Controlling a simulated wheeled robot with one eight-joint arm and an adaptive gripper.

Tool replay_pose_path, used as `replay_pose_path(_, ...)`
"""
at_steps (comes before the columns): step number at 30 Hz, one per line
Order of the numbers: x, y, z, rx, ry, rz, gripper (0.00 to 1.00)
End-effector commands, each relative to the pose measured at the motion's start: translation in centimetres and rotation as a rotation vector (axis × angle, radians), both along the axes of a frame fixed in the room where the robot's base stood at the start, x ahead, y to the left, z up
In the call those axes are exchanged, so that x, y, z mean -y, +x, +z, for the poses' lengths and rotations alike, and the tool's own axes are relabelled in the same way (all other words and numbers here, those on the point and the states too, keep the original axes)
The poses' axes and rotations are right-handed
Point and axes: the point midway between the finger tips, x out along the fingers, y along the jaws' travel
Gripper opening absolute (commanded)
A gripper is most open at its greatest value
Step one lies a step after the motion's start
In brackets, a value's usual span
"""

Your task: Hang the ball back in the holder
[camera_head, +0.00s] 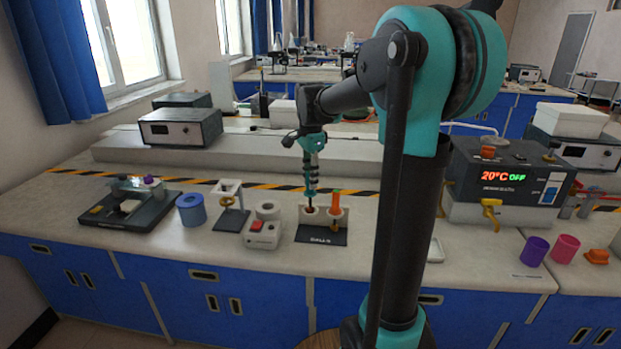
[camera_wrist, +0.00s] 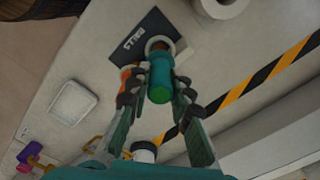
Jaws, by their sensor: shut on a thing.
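The ball holder (camera_head: 322,234) is a white two-place stand on a dark base lettered "BALLS", on the near bench. Its dark base also shows in the wrist view (camera_wrist: 130,38). My gripper (camera_head: 311,188) is above its left place, pointing down. In the wrist view my gripper (camera_wrist: 158,95) is shut on a green handle (camera_wrist: 160,78). The handle's far end meets a white ring of the holder (camera_wrist: 156,43), with brown showing inside. The ball itself is mostly hidden, so I cannot tell whether it is seated. An orange-handled piece (camera_head: 335,203) stands upright in the right place.
Left of the holder are a white device with a red switch (camera_head: 264,233), a small stand (camera_head: 230,205) and a blue cup (camera_head: 190,209). A heater box reading 20°C OFF (camera_head: 507,177) stands right. Purple (camera_head: 534,251) and pink (camera_head: 564,248) cups are at far right.

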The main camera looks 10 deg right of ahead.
Motion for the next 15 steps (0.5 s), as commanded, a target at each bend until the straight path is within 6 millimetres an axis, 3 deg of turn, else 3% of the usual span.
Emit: replay_pose_path(15,0.0,0.0,-1.9,0.000,0.000,0.000,0.00)
